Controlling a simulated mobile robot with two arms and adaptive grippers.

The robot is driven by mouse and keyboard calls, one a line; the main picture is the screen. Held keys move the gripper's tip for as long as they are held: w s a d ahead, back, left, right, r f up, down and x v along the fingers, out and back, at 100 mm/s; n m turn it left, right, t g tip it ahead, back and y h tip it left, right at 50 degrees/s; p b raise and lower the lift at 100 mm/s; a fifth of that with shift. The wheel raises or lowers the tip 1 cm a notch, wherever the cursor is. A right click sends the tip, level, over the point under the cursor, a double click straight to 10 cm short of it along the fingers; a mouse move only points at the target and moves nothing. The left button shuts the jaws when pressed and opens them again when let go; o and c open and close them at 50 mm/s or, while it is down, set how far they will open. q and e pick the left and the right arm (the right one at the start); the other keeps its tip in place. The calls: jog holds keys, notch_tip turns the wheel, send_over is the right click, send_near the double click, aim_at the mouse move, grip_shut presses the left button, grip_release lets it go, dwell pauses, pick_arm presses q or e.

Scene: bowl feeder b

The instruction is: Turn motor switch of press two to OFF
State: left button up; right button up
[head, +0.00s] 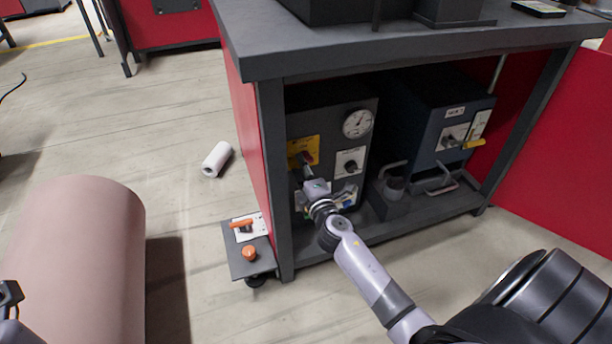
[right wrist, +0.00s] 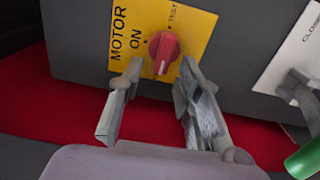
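The red motor switch (right wrist: 163,50) sits on a yellow plate (right wrist: 190,32) lettered MOTOR, ON and TEST in the right wrist view. Its handle looks roughly upright in that picture. I cannot read an OFF mark there. In the head view my right gripper (head: 309,174) reaches the yellow plate (head: 298,144) on the dark control box (head: 332,108) under the bench and partly covers the switch. At the lower left edge, a dark part of my left gripper (head: 9,294) shows.
The box also carries a gauge (head: 357,123) and a white-plated switch (head: 350,161). A blue-grey box (head: 452,125) with a yellow-handled lever (head: 474,144) stands right. The bench top (head: 400,45) overhangs both. A green handle (right wrist: 305,157) lies close right of my gripper.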

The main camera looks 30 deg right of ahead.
jog(key=v, duration=1.1)
jog(key=shift+s, duration=0.4)
jog(key=shift+a, duration=0.1)
